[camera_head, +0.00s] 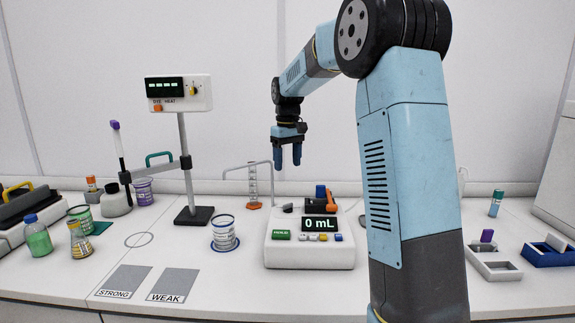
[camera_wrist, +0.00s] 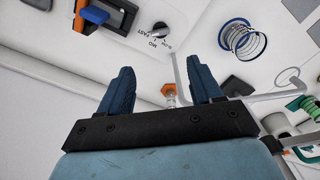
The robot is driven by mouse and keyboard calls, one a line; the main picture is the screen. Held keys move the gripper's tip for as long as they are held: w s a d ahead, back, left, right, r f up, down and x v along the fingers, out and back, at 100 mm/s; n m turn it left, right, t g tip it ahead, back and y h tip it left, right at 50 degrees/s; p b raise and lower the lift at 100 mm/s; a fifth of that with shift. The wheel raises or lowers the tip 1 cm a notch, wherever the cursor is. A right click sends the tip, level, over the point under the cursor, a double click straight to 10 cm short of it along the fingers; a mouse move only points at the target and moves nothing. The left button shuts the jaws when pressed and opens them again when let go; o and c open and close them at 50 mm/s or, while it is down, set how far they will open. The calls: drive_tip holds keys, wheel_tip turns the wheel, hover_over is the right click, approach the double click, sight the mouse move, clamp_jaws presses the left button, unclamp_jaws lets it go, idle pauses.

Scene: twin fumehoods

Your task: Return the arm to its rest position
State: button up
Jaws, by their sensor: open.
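My gripper (camera_head: 288,156) hangs pointing down in the head view, in mid-air above the back part of the bench. Its two dark blue fingers are apart with nothing between them. The fingers also show in the wrist view (camera_wrist: 165,92), spread and empty. My light blue arm rises at the right of the head view and bends over to the left at the top. It hides part of the bench behind it.
A white device reading "0 mL" (camera_head: 310,250) stands below my gripper. A blue-rimmed beaker (camera_head: 224,234) and a display stand (camera_head: 180,95) are left of it. A glass cylinder on an orange base (camera_head: 253,190) stands behind. Blue (camera_head: 549,254) and white racks (camera_head: 494,265) are at right.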

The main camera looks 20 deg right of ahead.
drive_tip(key=s+r+m+t, duration=0.1)
drive_tip(key=s+r, duration=0.4)
drive_tip(key=s, duration=0.5)
drive_tip(key=s+f+m+t, duration=0.1)
drive_tip(key=s+f+t, duration=0.1)
drive_tip(key=s, duration=1.2)
drive_tip(key=s+f+m+t, duration=0.2)
drive_tip(key=s, duration=1.2)
drive_tip(key=shift+s+a+t, duration=0.15)
drive_tip(key=shift+a+t, duration=0.15)
drive_tip(key=shift+a, duration=0.1)
drive_tip(key=shift+c, duration=0.4)
